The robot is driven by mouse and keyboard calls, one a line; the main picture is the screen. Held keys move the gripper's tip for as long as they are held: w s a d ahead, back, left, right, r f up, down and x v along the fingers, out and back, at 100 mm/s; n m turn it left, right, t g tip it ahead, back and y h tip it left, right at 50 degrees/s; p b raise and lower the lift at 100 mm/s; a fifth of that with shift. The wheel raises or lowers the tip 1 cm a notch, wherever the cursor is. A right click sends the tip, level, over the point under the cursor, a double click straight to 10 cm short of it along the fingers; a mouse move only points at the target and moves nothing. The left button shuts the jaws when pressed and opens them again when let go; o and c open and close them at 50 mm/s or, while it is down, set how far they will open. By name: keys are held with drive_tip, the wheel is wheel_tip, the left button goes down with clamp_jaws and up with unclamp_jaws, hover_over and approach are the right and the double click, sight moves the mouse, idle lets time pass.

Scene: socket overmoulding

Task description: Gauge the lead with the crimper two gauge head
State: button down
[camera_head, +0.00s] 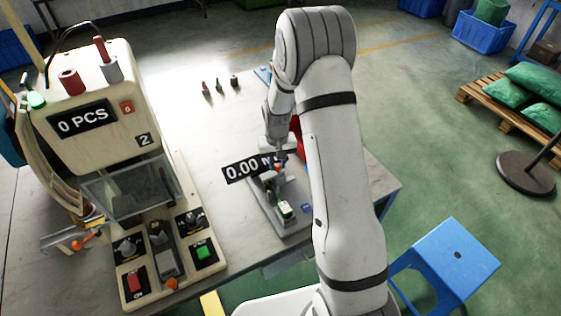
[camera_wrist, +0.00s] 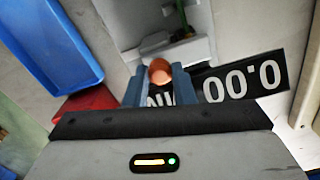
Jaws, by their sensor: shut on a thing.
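The gauge (camera_head: 268,212) is a grey bench unit on the table, with a black display (camera_head: 245,168) reading 0.00 and a unit partly hidden by my arm. An orange ball knob (camera_head: 277,167) sits at its far end. My gripper (camera_head: 279,160) is down at this knob. In the wrist view, my gripper (camera_wrist: 160,88) has its two blue-grey fingers shut on the orange knob (camera_wrist: 160,71). The crimper (camera_head: 95,105), marked 2, stands at the left with a display reading 0 PCS. I cannot make out a lead for certain.
Several small dark and red pieces (camera_head: 219,85) stand at the table's far side. A blue tray (camera_wrist: 48,45) and a red object (camera_wrist: 85,103) lie near the gauge. A blue stool (camera_head: 447,262) is at the right. The table between crimper and gauge is clear.

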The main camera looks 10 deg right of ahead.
drive_tip(key=shift+a, duration=0.2)
drive_tip(key=c, duration=1.5)
unclamp_jaws()
drive_tip(key=shift+a, duration=0.2)
drive_tip(key=o, duration=0.3)
drive_tip(key=shift+d, duration=0.15)
drive_tip(key=shift+r, duration=0.15)
drive_tip(key=shift+r, duration=0.3)
wheel_tip(320, 180, up, 6)
drive_tip(key=shift+r+b, duration=0.15)
drive_tip(key=shift+b, duration=0.55)
drive_tip(key=shift+r, duration=0.35)
